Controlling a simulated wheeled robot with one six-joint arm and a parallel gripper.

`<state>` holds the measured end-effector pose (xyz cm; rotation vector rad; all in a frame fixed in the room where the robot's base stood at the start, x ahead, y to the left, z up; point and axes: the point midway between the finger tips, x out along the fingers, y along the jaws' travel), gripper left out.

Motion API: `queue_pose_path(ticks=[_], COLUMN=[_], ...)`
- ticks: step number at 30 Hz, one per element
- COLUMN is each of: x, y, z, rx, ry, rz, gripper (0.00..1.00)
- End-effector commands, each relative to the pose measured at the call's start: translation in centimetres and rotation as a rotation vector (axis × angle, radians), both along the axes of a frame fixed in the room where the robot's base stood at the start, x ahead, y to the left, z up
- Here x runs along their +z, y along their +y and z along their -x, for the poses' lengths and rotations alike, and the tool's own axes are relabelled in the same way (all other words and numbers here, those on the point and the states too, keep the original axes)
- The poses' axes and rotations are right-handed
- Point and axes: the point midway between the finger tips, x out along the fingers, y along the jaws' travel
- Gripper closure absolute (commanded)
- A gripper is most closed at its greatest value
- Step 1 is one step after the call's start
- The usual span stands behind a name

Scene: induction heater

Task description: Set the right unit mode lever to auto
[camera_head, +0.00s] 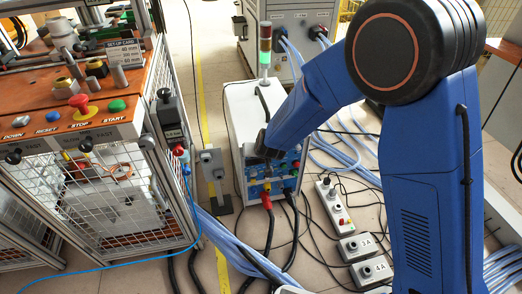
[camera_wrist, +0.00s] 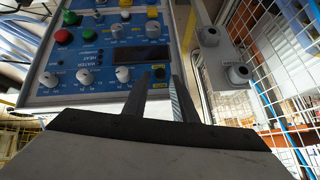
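My gripper (camera_wrist: 162,76) is in front of a blue control panel (camera_wrist: 60,82) in the wrist view. Its two fingers are apart with nothing between them. The panel has several white rotary knobs, one (camera_wrist: 123,74) just left of the fingertips, and a dark display (camera_wrist: 142,55) above them.
In the head view, a caged workbench (camera_head: 70,135) is at the left. Cables (camera_head: 225,235) and small switch boxes (camera_head: 370,270) lie on the floor.

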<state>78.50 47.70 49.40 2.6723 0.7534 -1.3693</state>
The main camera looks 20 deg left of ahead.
Motion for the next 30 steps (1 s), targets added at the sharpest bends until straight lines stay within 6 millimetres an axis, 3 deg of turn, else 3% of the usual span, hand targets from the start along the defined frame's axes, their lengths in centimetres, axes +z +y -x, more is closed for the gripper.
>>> queue_pose_path(ticks=[10,30], x=[4.5,9.5], y=[-2.2,-4.9], z=[2.7,5.9], rx=[-0.001,-0.001], ry=[-0.002,-0.002], rz=[-0.003,-0.002], gripper=[0.75,0.75])
